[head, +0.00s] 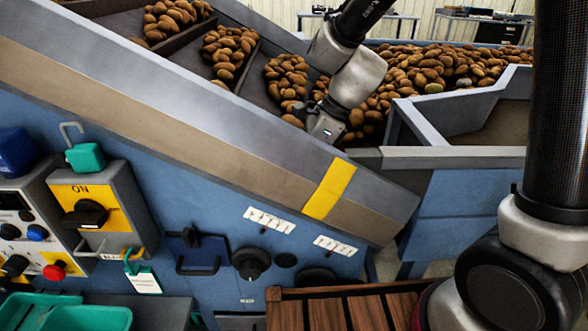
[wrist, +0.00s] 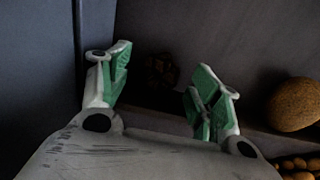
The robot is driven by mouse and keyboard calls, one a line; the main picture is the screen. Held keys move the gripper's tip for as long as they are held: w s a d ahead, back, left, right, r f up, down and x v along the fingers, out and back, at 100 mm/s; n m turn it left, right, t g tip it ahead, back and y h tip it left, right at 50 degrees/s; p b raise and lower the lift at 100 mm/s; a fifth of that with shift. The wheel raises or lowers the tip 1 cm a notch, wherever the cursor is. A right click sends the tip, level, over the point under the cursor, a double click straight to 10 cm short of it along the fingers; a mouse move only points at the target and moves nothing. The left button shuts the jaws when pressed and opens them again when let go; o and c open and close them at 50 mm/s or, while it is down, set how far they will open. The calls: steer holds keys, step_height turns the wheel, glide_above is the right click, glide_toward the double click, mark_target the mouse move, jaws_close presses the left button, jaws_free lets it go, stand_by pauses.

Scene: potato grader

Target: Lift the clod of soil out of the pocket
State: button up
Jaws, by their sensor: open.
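My gripper (wrist: 165,62) is open in the wrist view, its two green-padded fingers spread apart. A dark brown, rough lump that looks like the clod of soil (wrist: 158,72) lies in shadow between and beyond the fingertips. It sits in the dark pocket (wrist: 225,48), against a grey surface, and I see no finger touching it. In the head view my gripper (head: 322,128) reaches down at the lower part of the sloping conveyor; its fingers and the clod are hidden there.
In the wrist view a single potato (wrist: 295,104) lies right of the fingers, with several more below it. In the head view potato heaps (head: 285,78) fill the pockets, with a large pile (head: 440,68) behind my arm. The conveyor's grey side wall (head: 200,105) stands in front.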

steer(key=shift+a+f, duration=0.25)
steer(key=shift+f, duration=0.25)
steer(key=c, duration=1.1)
steer(key=shift+r, duration=0.15)
